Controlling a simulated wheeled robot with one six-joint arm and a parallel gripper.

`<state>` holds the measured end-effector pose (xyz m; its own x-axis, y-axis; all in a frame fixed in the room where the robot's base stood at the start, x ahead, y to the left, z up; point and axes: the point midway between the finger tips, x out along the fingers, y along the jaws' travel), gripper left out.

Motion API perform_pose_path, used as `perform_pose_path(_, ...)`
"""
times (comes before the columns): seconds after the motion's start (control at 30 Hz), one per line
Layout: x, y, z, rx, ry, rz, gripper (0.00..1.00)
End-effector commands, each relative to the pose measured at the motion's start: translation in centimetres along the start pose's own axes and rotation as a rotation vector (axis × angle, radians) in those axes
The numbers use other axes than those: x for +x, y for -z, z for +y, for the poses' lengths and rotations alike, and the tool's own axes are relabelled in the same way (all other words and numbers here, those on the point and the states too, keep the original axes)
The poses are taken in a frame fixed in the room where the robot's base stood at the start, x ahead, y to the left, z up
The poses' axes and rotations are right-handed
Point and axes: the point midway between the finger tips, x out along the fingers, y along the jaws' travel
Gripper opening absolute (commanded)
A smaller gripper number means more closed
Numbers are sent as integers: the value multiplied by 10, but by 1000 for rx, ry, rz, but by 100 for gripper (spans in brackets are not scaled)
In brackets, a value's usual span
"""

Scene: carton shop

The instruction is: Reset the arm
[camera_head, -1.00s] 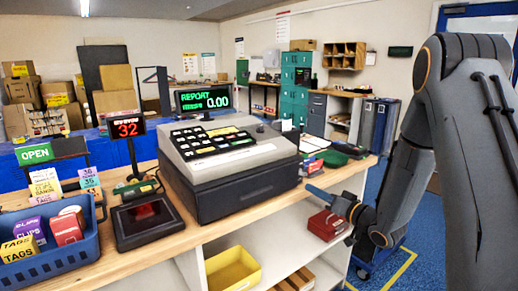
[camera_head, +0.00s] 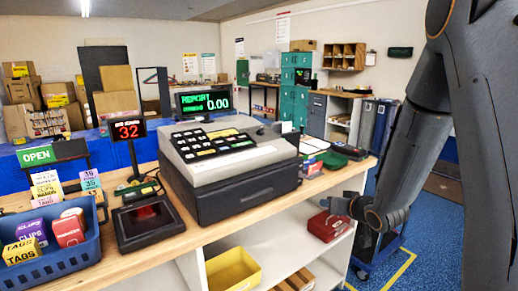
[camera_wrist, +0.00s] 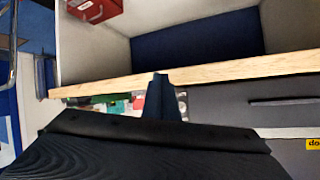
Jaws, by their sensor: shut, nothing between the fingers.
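My gripper (camera_head: 338,206) is in front of the counter's right end in the head view, close in the picture to the red box on the shelf. Its fingers are small and dark there. In the wrist view my gripper (camera_wrist: 161,98) shows as one narrow dark shape with the fingers together, nothing between them. It overlaps the wooden counter edge (camera_wrist: 100,88) in that view; I cannot tell the gap. My arm comes down from the upper right of the head view, folded at the elbow.
The counter (camera_head: 232,225) carries a cash register (camera_head: 235,170), a card terminal (camera_head: 147,218) and a blue basket (camera_head: 50,262). A red box (camera_head: 327,226) and a yellow bin (camera_head: 233,270) sit on shelves below. The red box also shows in the wrist view (camera_wrist: 95,9). Blue floor lies open at right.

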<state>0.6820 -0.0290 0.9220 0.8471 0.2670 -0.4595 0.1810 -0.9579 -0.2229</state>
Motion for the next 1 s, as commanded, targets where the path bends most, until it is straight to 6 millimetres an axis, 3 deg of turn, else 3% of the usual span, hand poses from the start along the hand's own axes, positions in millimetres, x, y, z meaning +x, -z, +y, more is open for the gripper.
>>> perform_pose_path(0.27,-79,-55,-1,-45,-273,-383,0)
perform_pose_path(0.5,-180,-119,-40,-11,-341,-753,0)
perform_pose_path(0.63,-224,-144,-65,16,-324,-902,0)
perform_pose_path(0.8,-252,-160,-83,36,-301,-998,0)
perform_pose_path(1.0,-256,-162,-85,38,-298,-1012,0)
